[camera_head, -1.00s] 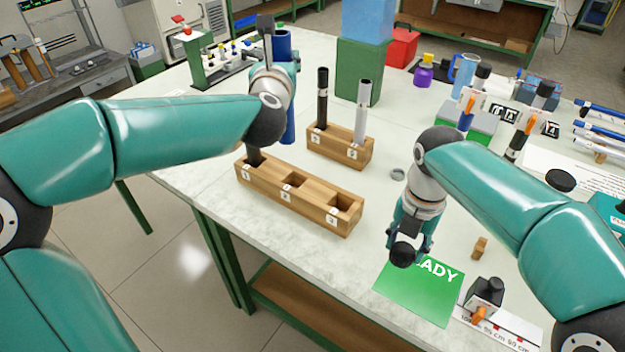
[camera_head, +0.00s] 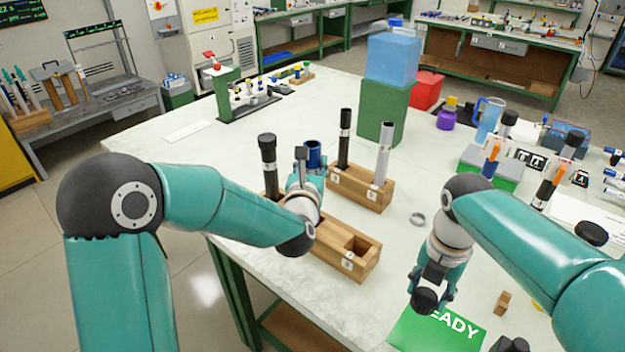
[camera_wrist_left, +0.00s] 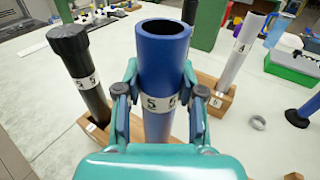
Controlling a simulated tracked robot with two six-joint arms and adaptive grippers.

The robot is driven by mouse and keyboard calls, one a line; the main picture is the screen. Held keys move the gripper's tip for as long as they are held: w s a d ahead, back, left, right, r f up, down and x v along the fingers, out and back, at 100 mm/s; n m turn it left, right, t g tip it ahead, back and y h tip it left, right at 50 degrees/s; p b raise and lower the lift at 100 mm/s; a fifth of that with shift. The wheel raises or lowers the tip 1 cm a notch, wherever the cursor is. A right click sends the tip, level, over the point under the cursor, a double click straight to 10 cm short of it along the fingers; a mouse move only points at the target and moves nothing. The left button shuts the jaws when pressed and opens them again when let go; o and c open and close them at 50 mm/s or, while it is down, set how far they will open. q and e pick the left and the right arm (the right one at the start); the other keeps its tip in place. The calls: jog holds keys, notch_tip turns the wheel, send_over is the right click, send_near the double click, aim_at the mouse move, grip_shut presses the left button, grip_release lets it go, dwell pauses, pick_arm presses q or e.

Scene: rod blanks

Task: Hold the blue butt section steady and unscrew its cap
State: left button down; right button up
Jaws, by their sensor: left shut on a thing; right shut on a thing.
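The blue butt section (camera_head: 314,155) is upright with an open top. In the left wrist view the blue tube (camera_wrist_left: 163,50) has a white numbered band and stands between both fingers. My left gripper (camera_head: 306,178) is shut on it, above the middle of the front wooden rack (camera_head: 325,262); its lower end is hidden. My right gripper (camera_head: 428,290) is shut near the table's front, right of the rack, with a dark round cap-like piece (camera_head: 424,301) at its fingertips.
A black capped tube (camera_head: 268,158) stands in the front rack's left end; its right slot is empty. The rear rack (camera_head: 360,190) holds a black tube (camera_head: 343,140) and a grey tube (camera_head: 383,153). A grey ring (camera_head: 418,219) and green READY card (camera_head: 428,332) lie nearby.

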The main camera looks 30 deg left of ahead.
pick_arm(q)
jog(key=shift+f, duration=2.1)
jog(key=shift+f, duration=0.2)
jog(key=c, duration=0.7)
grip_release()
jog(key=shift+r, duration=0.1)
jog(key=shift+s+d+r, duration=0.1)
